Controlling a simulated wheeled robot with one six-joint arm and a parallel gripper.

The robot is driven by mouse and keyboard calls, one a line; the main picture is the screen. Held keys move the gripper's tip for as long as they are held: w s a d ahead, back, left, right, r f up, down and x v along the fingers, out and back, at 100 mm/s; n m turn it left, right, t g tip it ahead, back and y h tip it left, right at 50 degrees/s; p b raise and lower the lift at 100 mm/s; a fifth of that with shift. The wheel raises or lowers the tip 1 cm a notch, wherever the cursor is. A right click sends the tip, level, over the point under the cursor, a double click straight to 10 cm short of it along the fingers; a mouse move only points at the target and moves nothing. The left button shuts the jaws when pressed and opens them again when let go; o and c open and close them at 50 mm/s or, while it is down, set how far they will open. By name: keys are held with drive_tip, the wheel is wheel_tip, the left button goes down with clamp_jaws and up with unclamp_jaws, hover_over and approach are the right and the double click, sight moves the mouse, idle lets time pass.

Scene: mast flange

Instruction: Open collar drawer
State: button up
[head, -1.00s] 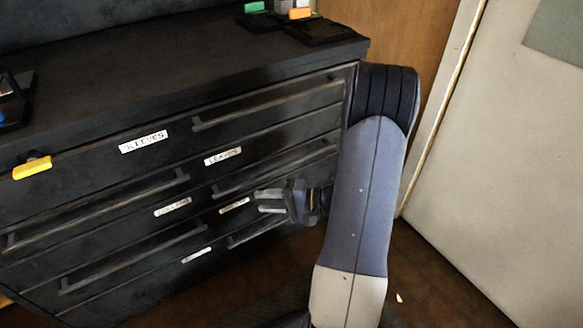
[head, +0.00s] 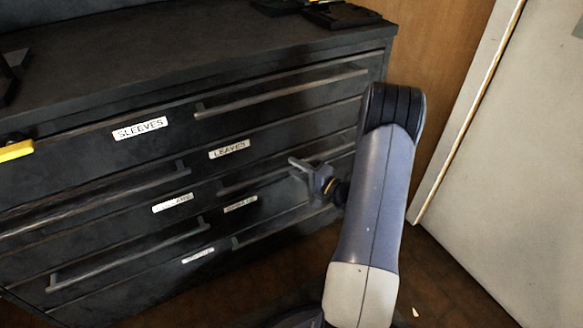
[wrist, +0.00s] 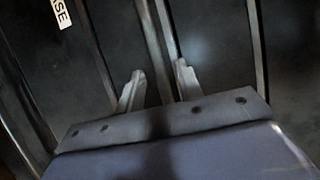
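The dark cabinet (head: 90,70) has several drawers with long bar handles and white labels. One label (head: 172,203) in the head view is blurred and may read COLLARS; a handle (head: 130,256) lies below it. My gripper (head: 300,168) is in front of the right side of the cabinet, close to the bar handle (head: 245,178) below the LEAVES label (head: 228,149). In the wrist view my gripper (wrist: 159,82) is open, its two fingers apart. A bar (wrist: 152,45) shows between them; whether they touch it is unclear. The drawers look shut.
The SLEEVES label (head: 140,128) is on an upper drawer. A yellow object (head: 16,151) is at the left edge. Black items (head: 340,15) lie on the cabinet top. A pale door (head: 480,150) stands at the right. A partly cut-off label (wrist: 61,13) shows in the wrist view.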

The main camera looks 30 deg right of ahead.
drive_tip(key=shift+x, duration=1.1)
clamp_jaws()
